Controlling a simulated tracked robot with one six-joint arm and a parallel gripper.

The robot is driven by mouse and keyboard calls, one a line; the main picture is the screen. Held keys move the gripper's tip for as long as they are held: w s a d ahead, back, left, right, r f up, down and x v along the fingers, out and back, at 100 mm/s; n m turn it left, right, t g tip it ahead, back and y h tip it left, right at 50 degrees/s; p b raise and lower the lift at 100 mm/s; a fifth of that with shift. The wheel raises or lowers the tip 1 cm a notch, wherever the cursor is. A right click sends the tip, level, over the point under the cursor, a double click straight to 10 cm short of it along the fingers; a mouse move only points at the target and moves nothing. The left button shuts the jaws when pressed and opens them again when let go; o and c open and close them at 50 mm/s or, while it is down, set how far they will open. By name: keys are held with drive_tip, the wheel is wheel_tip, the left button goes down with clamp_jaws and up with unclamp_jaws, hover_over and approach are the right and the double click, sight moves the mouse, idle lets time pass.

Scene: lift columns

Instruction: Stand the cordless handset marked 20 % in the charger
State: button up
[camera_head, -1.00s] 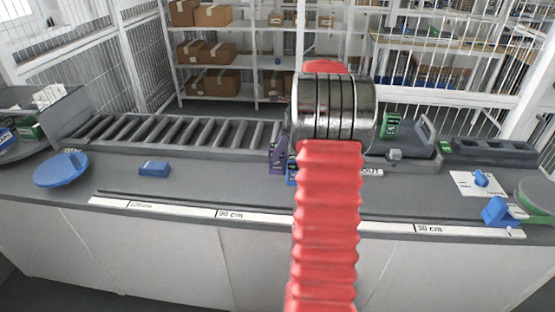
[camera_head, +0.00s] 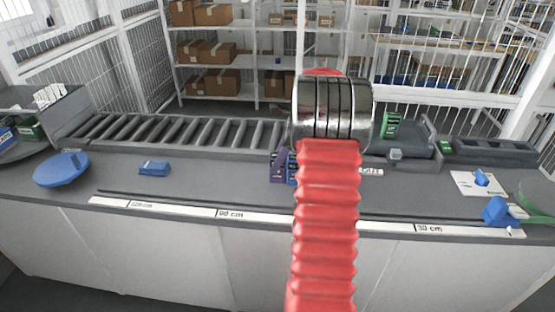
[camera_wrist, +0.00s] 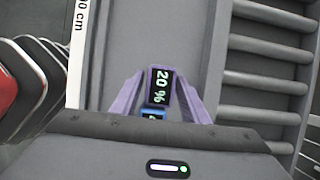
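In the head view, purple and blue parts (camera_head: 291,168) show beside my red arm, which hides most of that spot. A dark block with slots (camera_head: 495,151) at the right may be the charger; this is not certain.
A roller conveyor (camera_head: 170,131) runs along the back left. A green handset (camera_head: 390,125) stands on a grey tray at the right. A blue disc (camera_head: 62,169) and a small blue object (camera_head: 154,168) lie at the left. The counter between them and my arm is clear.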

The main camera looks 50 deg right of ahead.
drive_tip(key=shift+o, duration=0.6)
drive_tip(key=shift+r, duration=0.2)
drive_tip(key=v, duration=1.2)
drive_tip(key=shift+a+f, duration=0.1)
